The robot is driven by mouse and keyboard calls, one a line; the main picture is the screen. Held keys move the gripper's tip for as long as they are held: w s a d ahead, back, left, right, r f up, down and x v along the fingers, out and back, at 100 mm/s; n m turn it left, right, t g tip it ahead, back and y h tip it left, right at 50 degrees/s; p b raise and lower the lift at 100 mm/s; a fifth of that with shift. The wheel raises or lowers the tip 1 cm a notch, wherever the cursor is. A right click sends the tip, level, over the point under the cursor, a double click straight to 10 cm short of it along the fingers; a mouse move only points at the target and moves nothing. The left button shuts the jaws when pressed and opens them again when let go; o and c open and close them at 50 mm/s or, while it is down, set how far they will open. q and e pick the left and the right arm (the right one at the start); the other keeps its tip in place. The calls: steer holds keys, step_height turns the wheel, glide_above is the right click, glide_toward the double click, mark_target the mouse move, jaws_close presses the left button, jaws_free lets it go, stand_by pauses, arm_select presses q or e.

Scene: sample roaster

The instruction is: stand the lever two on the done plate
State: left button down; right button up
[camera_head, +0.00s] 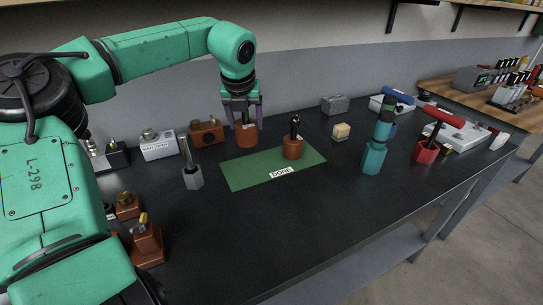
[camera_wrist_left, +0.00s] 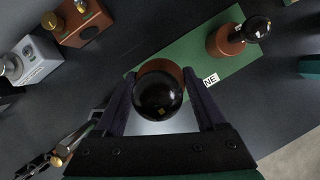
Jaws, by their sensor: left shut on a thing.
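The done plate (camera_head: 255,172) is a flat green sheet with a "DONE" label on the dark bench, and it also shows in the left wrist view (camera_wrist_left: 215,55). My left gripper (camera_head: 241,108) is shut on a lever with a brown round base (camera_head: 246,136) and a black ball knob (camera_wrist_left: 158,95). The held lever is upright at the plate's back left; I cannot tell whether its base touches anything. A similar brown lever with a black knob (camera_head: 293,148) stands on the plate to the right. My right gripper is not in view.
A grey lever (camera_head: 192,176) stands left of the plate. A teal lever (camera_head: 374,155) and a red one (camera_head: 427,151) stand to the right. Brown and white boxes (camera_head: 158,146) line the back left. The plate's front left is bare.

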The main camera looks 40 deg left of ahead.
mark_target(250, 134)
arm_select(q)
steer(key=f, duration=0.2)
steer(key=d+f, duration=0.1)
steer(key=shift+w+f, duration=0.1)
steer(key=shift+f, duration=0.25)
steer(key=f, duration=0.4)
steer(key=shift+a+f+p, duration=0.15)
steer(key=shift+a+p, duration=0.15)
steer(key=shift+d+f, duration=0.1)
steer(key=shift+f+b, duration=0.2)
steer(key=shift+b, duration=0.1)
jaws_free()
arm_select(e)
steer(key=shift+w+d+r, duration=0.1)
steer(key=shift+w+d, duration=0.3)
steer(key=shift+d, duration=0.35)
arm_select(q)
steer(key=shift+r, duration=0.1)
